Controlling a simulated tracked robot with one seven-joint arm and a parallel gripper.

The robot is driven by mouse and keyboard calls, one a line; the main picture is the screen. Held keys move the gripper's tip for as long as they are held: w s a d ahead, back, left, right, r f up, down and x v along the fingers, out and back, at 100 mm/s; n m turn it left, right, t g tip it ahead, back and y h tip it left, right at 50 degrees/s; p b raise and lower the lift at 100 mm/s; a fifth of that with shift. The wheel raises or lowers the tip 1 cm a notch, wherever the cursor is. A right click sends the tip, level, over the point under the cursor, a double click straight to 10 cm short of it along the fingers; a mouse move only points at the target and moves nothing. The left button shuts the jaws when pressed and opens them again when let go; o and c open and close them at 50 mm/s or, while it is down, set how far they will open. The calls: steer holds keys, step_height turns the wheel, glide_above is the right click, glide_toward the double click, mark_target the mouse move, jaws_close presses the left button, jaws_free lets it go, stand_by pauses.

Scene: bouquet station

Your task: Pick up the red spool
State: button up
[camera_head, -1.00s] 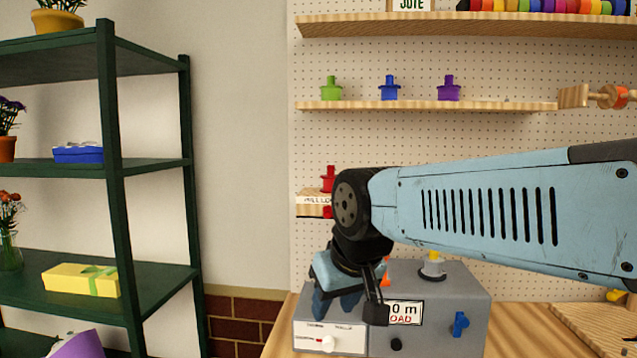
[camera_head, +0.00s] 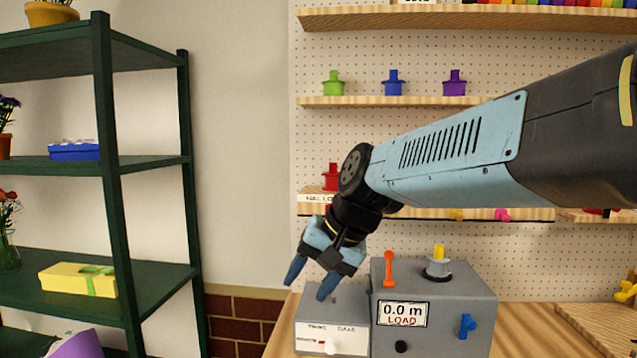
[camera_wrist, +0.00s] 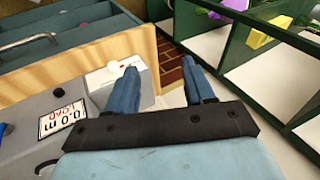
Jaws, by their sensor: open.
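The red spool (camera_head: 331,178) stands upright on a small wooden shelf on the pegboard, in the head view. The black wrist of my arm is just right of it and covers part of the shelf. My gripper (camera_head: 309,281) is open and empty, below and slightly left of the spool, pointing down. Its blue fingers are above the white-fronted box of the grey machine. In the wrist view, my gripper (camera_wrist: 158,66) shows two parted fingers with nothing between them. The red spool does not show in the wrist view.
A grey machine (camera_head: 470,310) with a 0.0 m display, an orange lever (camera_head: 389,268) and a yellow-topped spindle (camera_head: 438,262) stands on the wooden bench. Green, blue and purple spools (camera_head: 455,83) sit on the higher shelf. A dark green rack (camera_head: 118,180) stands at left.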

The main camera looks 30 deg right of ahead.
steer(key=w+d+r+m+t+y, duration=0.1)
steer(key=w+d+r+m+y, duration=0.2)
steer(key=w+m, duration=0.35)
steer(key=m+t, duration=1.1)
steer(key=m, duration=0.9)
glide_toward(335, 168)
steer(key=shift+n, duration=0.25)
steer(key=x, duration=0.7)
steer(key=shift+w+a, duration=0.15)
steer(key=shift+w, duration=0.25)
steer(key=shift+d+x, duration=0.15)
steer(key=shift+x, duration=1.15)
steer(key=shift+d+x, duration=0.1)
steer(key=shift+x, duration=1.25)
steer(key=shift+w+f, duration=0.1)
steer(key=shift+c, duration=0.4)
jaws_close()
